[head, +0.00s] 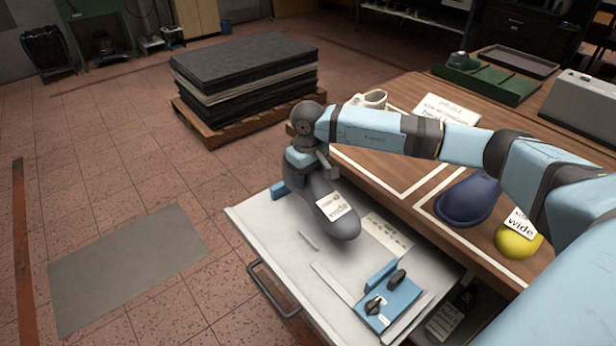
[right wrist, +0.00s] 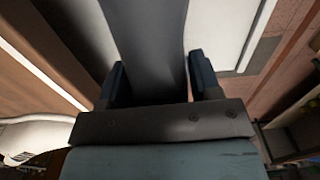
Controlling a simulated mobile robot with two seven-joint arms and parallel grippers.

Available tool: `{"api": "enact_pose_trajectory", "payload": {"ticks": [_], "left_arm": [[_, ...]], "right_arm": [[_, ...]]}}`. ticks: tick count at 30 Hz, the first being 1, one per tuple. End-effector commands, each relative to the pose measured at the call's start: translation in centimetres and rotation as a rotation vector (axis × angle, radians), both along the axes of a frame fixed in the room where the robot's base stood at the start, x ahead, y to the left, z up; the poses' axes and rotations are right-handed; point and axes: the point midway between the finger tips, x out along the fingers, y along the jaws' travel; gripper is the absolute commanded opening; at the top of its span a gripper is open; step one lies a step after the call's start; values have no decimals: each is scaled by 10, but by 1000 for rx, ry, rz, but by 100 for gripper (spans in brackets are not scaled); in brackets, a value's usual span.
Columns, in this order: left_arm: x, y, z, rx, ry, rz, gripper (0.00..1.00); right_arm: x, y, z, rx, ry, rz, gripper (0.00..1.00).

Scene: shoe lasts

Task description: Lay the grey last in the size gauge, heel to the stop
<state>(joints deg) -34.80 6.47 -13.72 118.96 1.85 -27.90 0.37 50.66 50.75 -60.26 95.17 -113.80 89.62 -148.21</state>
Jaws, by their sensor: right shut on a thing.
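The grey last (head: 338,213) hangs from my right gripper (head: 316,168), toe toward the lower right, with a white label on its side. In the right wrist view the fingers (right wrist: 157,82) stand on both sides of the grey last (right wrist: 150,35). The size gauge (head: 322,274) is in the pulled-out white drawer, with a blue stop (head: 279,190) at its far left end and a blue slider with a black knob (head: 388,300) at its near end. The last is between these ends; I cannot tell whether it touches the gauge. My left gripper is not in view.
The drawer (head: 246,222) juts from the wooden table (head: 405,205). On the table are a navy last (head: 466,200), a yellow last (head: 518,240) labelled "wide", a white last (head: 371,98) and a green stand (head: 490,78). A stacked pallet (head: 245,75) stands behind on the floor.

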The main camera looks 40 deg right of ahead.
Motion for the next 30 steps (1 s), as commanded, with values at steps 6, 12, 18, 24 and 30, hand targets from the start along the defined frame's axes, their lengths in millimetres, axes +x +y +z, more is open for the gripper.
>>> {"api": "enact_pose_trajectory", "payload": {"ticks": [6,12,18,24,30], "left_arm": [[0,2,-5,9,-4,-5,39],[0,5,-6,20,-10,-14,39],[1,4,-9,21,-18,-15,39],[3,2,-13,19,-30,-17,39],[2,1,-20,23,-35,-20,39]], "right_arm": [[0,0,-18,0,0,-1,11],[0,0,-24,0,-1,-1,11],[0,0,-33,0,0,0,11],[0,0,-46,0,0,2,11],[0,0,-58,0,1,3,11]]}}
